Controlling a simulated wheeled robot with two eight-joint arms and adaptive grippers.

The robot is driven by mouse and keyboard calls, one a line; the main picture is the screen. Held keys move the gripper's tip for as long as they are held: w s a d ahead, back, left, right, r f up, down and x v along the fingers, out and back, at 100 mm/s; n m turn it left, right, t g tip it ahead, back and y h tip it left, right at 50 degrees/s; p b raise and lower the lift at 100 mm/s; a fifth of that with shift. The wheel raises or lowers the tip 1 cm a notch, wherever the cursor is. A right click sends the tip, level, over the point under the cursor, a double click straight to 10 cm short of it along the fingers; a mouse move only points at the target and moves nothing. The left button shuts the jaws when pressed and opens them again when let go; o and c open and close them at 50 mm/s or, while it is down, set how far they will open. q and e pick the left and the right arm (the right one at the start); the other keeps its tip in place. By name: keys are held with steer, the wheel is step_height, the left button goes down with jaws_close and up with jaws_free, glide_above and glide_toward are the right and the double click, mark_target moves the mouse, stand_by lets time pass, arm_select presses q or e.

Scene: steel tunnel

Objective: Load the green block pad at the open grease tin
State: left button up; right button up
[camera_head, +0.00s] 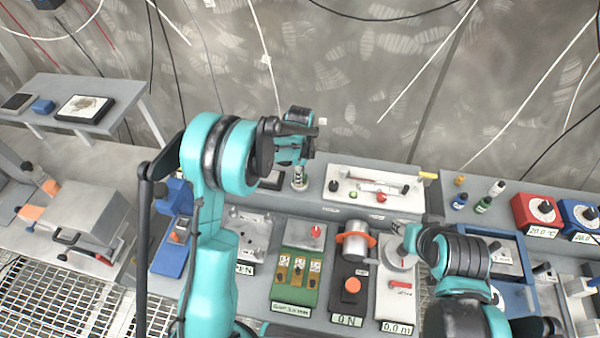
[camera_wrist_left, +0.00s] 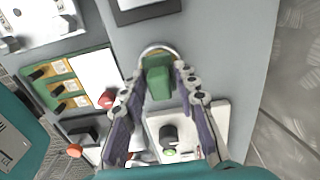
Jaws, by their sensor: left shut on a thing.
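My left gripper (camera_head: 296,152) is over the back of the bench, pointing down. In the left wrist view its two fingers (camera_wrist_left: 158,92) are closed on a small green block (camera_wrist_left: 158,82). A round metal rim (camera_wrist_left: 160,47), which looks like the open grease tin, shows just behind and around the block's far end. In the head view the tin (camera_head: 299,180) stands below the gripper. I cannot tell whether the block touches the grease. My right arm (camera_head: 462,262) is at the right of the head view, and its fingers cannot be made out.
A white tray (camera_head: 345,192) with a rod and knobs lies right of the tin. A green panel (camera_head: 287,292) with switches and an orange-collared device (camera_head: 352,285) stand in front. Small bottles (camera_head: 484,205) and red and blue dial boxes (camera_head: 540,213) are further right.

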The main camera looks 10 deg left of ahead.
arm_select(q)
steer(key=shift+f+b, duration=0.45)
stand_by(1.0)
stand_by(1.5)
steer(key=shift+r+p, duration=1.7)
steer(key=shift+r, duration=1.8)
steer(key=shift+f, duration=0.1)
